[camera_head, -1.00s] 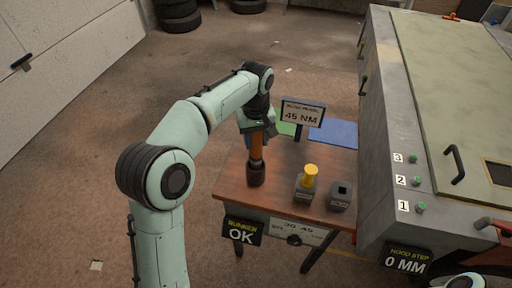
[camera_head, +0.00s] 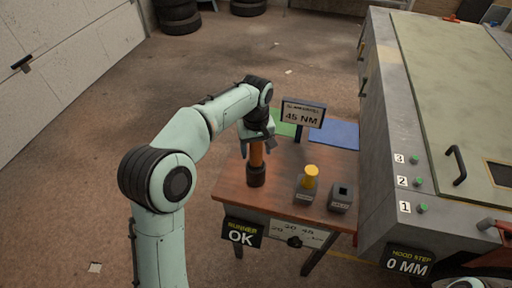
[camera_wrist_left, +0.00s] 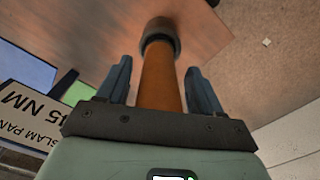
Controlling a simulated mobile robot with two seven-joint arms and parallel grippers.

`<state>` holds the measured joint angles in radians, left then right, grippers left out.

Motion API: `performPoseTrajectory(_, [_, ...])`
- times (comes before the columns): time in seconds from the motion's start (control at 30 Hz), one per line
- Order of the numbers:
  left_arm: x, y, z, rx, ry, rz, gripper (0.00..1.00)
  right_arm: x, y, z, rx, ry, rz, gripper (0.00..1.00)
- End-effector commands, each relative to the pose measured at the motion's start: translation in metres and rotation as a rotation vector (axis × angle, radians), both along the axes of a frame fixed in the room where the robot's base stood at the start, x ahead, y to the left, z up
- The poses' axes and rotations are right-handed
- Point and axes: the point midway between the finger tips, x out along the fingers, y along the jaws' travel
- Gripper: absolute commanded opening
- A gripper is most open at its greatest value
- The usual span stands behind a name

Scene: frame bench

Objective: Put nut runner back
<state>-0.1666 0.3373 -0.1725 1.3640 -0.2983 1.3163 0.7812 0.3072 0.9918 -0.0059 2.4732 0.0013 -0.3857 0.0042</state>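The nut runner, an orange rod (camera_head: 256,155), stands upright at the left end of the wooden table. Its lower end meets a dark cylinder (camera_head: 256,176); I cannot tell whether that is a holder or part of the tool. My left gripper (camera_head: 257,139) is above the table around the upper part of the rod. In the left wrist view the orange rod (camera_wrist_left: 161,82) lies between the two blue-grey fingers of my left gripper (camera_wrist_left: 160,78), with a gap on each side, so the gripper is open. My right gripper does not show.
The table (camera_head: 279,190) also bears a yellow-topped grey block (camera_head: 310,178), a dark socket block (camera_head: 341,197) and a sign reading 45 NM (camera_head: 303,114). A sign reading RUNNER OK (camera_head: 242,232) hangs at the front. A large grey bench (camera_head: 385,150) stands at the right.

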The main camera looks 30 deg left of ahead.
Motion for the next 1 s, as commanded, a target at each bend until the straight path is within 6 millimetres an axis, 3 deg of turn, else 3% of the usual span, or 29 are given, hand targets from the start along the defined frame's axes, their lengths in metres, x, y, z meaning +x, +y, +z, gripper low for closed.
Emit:
performPoseTrajectory(0.17, [0.001,0.000,0.010,0.000,-0.003,0.000,0.66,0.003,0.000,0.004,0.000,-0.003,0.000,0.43])
performPoseTrajectory(0.5, [0.002,0.000,0.082,0.000,-0.006,-0.001,0.66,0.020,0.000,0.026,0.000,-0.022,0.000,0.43])
performPoseTrajectory(0.7, [0.002,0.000,0.114,0.001,-0.004,0.000,0.66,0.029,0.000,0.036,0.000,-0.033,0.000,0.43])
performPoseTrajectory(1.0, [0.000,0.000,0.124,0.001,0.001,0.000,0.66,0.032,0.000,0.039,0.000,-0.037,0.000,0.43])
